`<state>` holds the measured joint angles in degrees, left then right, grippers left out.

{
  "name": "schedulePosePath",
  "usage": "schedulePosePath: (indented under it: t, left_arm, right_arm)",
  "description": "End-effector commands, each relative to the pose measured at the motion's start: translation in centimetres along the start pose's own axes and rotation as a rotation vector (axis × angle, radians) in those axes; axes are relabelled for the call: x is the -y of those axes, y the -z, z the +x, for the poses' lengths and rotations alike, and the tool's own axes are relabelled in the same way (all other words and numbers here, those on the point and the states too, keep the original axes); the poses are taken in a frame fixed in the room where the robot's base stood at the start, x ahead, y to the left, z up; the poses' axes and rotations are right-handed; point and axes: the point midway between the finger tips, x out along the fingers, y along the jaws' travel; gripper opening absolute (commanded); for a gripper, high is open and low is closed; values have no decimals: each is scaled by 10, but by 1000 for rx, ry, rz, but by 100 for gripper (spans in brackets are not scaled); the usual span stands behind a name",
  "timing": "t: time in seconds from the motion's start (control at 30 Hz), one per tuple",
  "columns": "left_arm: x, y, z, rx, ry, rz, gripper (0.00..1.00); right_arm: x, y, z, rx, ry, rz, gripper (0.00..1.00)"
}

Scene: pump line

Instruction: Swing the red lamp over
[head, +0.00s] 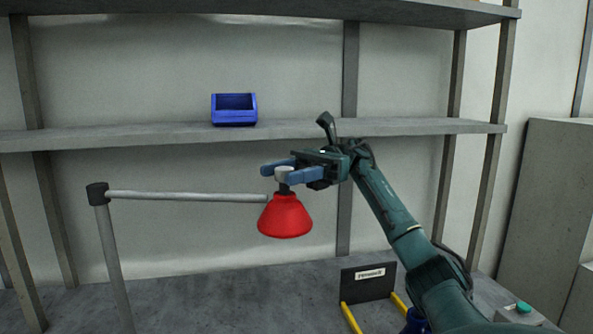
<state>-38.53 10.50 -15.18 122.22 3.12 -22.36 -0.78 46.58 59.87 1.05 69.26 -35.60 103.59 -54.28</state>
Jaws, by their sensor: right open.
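The red lamp (285,217) hangs at the right end of a grey horizontal arm (185,196). That arm is jointed to a grey post (112,262) at the left by a dark joint. A pale cap with a dark neck tops the red shade. My right gripper (282,172) is at the cap, its blue fingers open, one on the far left side and one on the near right side of it. I cannot tell whether the fingers touch the cap. My left gripper is not in view.
A blue bin (234,109) stands on the middle shelf (90,139) behind. Below right, a dark sign panel (368,283) with yellow rails stands on the grey bench (230,299). A box with a green button (523,307) is at the right. The bench's middle is clear.

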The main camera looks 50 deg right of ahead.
Motion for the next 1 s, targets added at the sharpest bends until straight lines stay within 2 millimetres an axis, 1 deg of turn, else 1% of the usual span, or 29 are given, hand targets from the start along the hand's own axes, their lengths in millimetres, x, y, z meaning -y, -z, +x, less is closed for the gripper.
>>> schedulePosePath:
  t: [0.27,0.4,0.63,0.97,1.0]
  left_arm:
    - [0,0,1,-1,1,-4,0]
    - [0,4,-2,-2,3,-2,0]
    - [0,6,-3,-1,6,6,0]
    - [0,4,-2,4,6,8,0]
    - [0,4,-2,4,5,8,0]
  right_arm:
    - [0,-2,-45,4,5,-2,51]
    - [0,-2,-56,-2,0,3,51]
    - [0,-1,-68,1,3,1,51]
    - [0,0,-69,1,2,-1,51]
    - [0,0,-69,1,3,0,48]
